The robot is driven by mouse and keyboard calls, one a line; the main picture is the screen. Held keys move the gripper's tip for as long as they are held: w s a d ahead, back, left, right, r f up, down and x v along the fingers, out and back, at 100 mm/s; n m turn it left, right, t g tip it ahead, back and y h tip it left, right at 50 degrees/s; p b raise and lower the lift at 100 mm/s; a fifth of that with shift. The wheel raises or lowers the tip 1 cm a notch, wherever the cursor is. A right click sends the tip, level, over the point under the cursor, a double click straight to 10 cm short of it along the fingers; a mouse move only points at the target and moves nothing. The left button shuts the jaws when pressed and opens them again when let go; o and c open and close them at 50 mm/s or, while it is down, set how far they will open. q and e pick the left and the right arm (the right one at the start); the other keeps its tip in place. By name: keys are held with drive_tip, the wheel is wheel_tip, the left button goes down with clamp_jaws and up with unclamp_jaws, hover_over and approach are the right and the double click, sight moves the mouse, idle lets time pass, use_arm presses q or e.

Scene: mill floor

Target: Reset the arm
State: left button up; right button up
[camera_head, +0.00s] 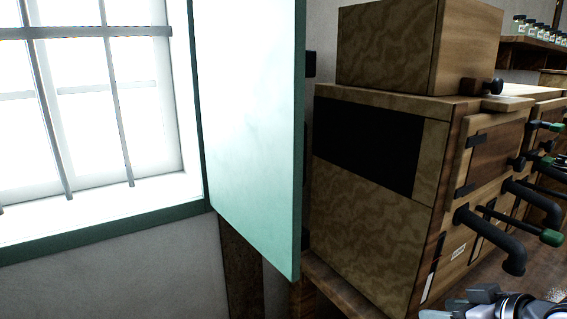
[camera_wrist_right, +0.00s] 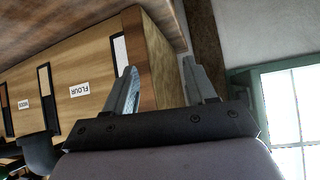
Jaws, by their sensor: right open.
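My right gripper (camera_head: 472,302) shows at the bottom right edge of the head view, in front of the wooden milling cabinet (camera_head: 375,240). In the right wrist view the same gripper (camera_wrist_right: 160,80) has its two fingers spread apart with nothing between them. Behind the fingers is the corner of the wooden cabinet (camera_wrist_right: 150,50), seen upside down. I cannot tell how far the fingers are from it. My left gripper and left arm are not in view.
A pale green shutter (camera_head: 255,120) hangs open beside a barred window (camera_head: 90,110). Dark spouts (camera_head: 490,240) and green-tipped levers (camera_head: 550,237) jut from the cabinet front. A wooden box (camera_head: 390,50) sits on top. A label (camera_wrist_right: 80,89) reads FLOUR. Small jars (camera_head: 540,28) line a shelf.

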drive_tip(key=s+a+f+m+g+h, duration=0.1)
drive_tip(key=s+a+f+g, duration=0.25)
drive_tip(key=s+f, duration=0.6)
drive_tip(key=s+a+f+g+h, duration=0.2)
drive_tip(key=s+a+f+g, duration=0.15)
drive_tip(key=s+f, duration=0.6)
drive_tip(key=w+a+f+t+y+p, duration=0.2)
drive_tip(key=w+a+f+t+p, duration=0.1)
drive_tip(key=t, duration=0.4)
drive_tip(key=shift+w+f+t+p, duration=0.25)
drive_tip(key=shift+w+t+p, duration=0.2)
drive_tip(key=shift+w, duration=0.75)
drive_tip(key=shift+d, duration=0.1)
drive_tip(key=shift+c, duration=0.3)
drive_tip(key=shift+c, duration=0.9)
drive_tip(key=shift+d, duration=0.1)
